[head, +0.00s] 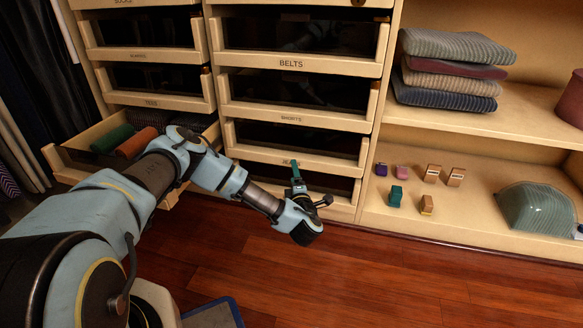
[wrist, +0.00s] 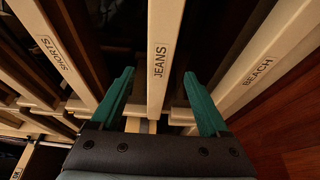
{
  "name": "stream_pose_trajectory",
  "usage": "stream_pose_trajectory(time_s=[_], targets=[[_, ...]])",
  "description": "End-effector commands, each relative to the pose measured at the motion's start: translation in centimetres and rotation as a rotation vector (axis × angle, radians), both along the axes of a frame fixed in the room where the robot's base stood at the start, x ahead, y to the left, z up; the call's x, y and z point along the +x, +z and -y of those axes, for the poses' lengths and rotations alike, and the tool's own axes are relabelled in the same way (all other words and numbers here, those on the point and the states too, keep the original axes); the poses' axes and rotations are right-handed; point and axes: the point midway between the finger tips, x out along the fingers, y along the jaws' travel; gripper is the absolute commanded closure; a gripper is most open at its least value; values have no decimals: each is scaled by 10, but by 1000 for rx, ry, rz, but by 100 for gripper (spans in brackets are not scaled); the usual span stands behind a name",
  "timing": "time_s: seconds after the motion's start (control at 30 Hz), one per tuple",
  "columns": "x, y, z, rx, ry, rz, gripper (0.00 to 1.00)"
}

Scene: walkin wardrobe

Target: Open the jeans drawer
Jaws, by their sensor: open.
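The jeans drawer (head: 255,156) is in the middle column of the wardrobe, low down, and looks shut, level with the drawers above. Its pale wooden front rail (wrist: 158,60) carries the label "JEANS" in the wrist view. My gripper (head: 296,166) is in front of this rail in the head view and partly hides its label. In the wrist view, the teal fingers of my gripper (wrist: 158,90) are open, one on each side of the jeans rail, with a gap on both sides.
The shorts drawer (head: 240,114) is just above and the beach drawer (wrist: 250,80) just below. A drawer at left (head: 52,157) stands open with rolled clothes in it. Small boxes (head: 432,173) and folded clothes (head: 455,70) lie on the right shelves. The wooden floor (head: 400,285) in front is clear.

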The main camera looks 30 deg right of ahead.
Motion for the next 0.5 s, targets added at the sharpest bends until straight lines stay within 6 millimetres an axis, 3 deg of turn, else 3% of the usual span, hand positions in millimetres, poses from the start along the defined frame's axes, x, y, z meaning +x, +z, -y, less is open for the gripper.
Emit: stream_pose_trajectory(time_s=[0.23,0.5], targets=[[44,-3,15,-1,2,2,21],[66,-1,24,1,0,-1,21]])
